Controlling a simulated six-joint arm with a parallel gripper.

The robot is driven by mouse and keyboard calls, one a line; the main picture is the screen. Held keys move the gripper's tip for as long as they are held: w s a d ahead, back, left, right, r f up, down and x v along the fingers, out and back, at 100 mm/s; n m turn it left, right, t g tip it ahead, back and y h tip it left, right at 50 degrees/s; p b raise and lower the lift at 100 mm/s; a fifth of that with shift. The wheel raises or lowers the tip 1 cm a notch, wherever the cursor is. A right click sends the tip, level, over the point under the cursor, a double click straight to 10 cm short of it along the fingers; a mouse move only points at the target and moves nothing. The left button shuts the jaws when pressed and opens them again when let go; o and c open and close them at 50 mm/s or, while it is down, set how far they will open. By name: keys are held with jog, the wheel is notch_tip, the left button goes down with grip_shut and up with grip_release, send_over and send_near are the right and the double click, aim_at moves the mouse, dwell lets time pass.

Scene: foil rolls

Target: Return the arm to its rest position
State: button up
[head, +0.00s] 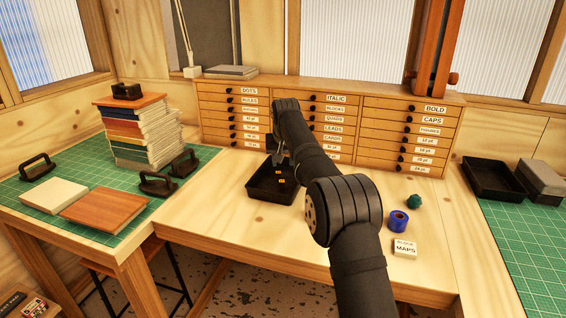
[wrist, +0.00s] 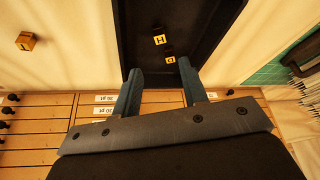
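My arm reaches across the wooden bench in the head view, and my gripper (head: 280,158) is above the back of a black tray (head: 262,194). In the wrist view the two fingers of my gripper (wrist: 160,72) are apart with nothing held between them. The tray (wrist: 205,15) lies beyond the fingertips and holds two small yellow lettered blocks, one marked H (wrist: 159,40) and another (wrist: 170,60) whose letter is hard to read. A wooden lettered block (wrist: 25,41) lies outside the tray in the wrist view. My arm hides part of the bench.
A drawer cabinet (head: 330,105) stands along the back. A blue roll (head: 399,220), a dark green object (head: 414,201) and a MAPS box (head: 404,248) lie right of my arm. Stacked books (head: 140,135) stand left; a black tray (head: 490,180) sits right. The bench's left front is clear.

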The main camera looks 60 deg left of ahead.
aim_at(282, 181)
jog(key=x, duration=1.2)
jog(key=shift+r, duration=1.8)
